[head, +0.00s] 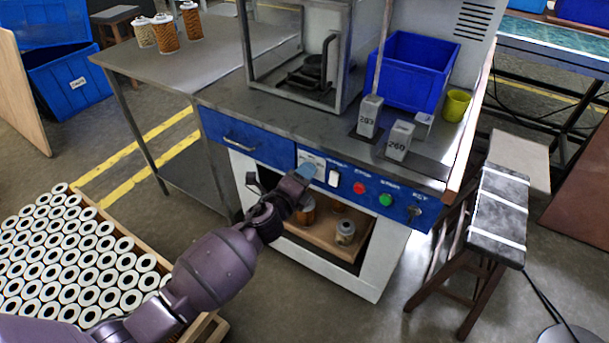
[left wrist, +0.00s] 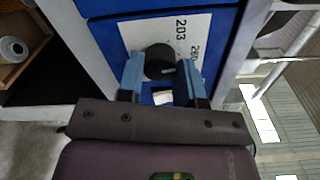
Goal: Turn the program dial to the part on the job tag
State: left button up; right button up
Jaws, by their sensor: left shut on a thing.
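My left gripper (head: 306,172) is at the left part of the blue control panel (head: 393,197). Its light blue fingers (left wrist: 160,76) are shut on the black round program dial (left wrist: 159,60), one on each side. The dial sits on a white plate (left wrist: 187,27) printed with 203 and a second number, partly covered, that looks like 260. A short pale mark shows on the dial's lower right edge in the left wrist view. In the head view the gripper hides the dial. I cannot pick out the job tag. My right gripper is not in view.
The panel also carries a white switch (head: 334,178), a red button (head: 359,188), a green button (head: 386,199) and a key switch (head: 414,210). An open compartment with cartridges (head: 345,231) lies below.

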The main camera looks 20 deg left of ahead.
pick_arm(q)
jog(key=shift+n+p, duration=1.2)
jog(key=shift+n, duration=3.6)
jog(key=o, duration=0.9)
